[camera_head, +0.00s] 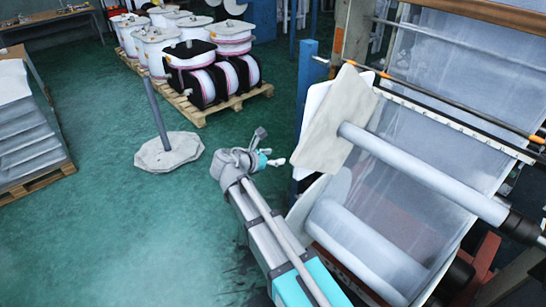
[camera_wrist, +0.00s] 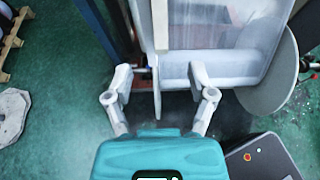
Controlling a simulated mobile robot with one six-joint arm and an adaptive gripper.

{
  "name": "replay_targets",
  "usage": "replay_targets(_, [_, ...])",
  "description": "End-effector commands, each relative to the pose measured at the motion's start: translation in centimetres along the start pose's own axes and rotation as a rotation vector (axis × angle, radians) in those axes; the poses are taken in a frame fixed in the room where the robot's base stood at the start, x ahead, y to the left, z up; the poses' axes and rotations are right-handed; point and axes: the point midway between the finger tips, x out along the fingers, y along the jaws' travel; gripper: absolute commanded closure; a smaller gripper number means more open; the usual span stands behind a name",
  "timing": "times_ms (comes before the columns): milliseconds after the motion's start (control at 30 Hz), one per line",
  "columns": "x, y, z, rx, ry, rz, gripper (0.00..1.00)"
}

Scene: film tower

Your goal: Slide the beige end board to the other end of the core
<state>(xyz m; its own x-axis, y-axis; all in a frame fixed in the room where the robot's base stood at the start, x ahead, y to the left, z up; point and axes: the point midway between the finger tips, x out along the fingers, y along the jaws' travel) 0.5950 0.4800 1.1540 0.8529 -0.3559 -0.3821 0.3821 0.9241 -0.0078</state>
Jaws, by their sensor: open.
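The beige end board (camera_head: 322,130) is a flat, angular plate at the left end of the grey core (camera_head: 425,172) in the head view. The core slopes down to the right, to a dark fitting at its other end. My gripper (camera_head: 272,157) is open and empty, just left of the board and apart from it. In the wrist view, my gripper's (camera_wrist: 162,82) two fingers are spread wide. A thin beige strip (camera_wrist: 160,25) ahead between them looks like the board seen edge-on. The core cannot be made out clearly there.
A lower pale roll (camera_head: 365,245) lies under the core in the film frame. A blue post (camera_head: 305,85) stands behind the board. A grey pole on a slab base (camera_head: 170,152) stands on the floor left. A pallet of spools (camera_head: 190,108) is farther back. Green floor between is clear.

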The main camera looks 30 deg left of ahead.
Motion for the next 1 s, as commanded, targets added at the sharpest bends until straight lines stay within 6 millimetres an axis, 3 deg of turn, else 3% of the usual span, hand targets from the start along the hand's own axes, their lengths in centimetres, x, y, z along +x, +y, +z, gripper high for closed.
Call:
replay_targets(267, [2.2, 0.0, -0.2, 0.001, 0.000, -0.002, 0.29])
replay_targets(1000, [12.0, 0.0, -0.2, 0.002, 0.001, -0.003, 0.29])
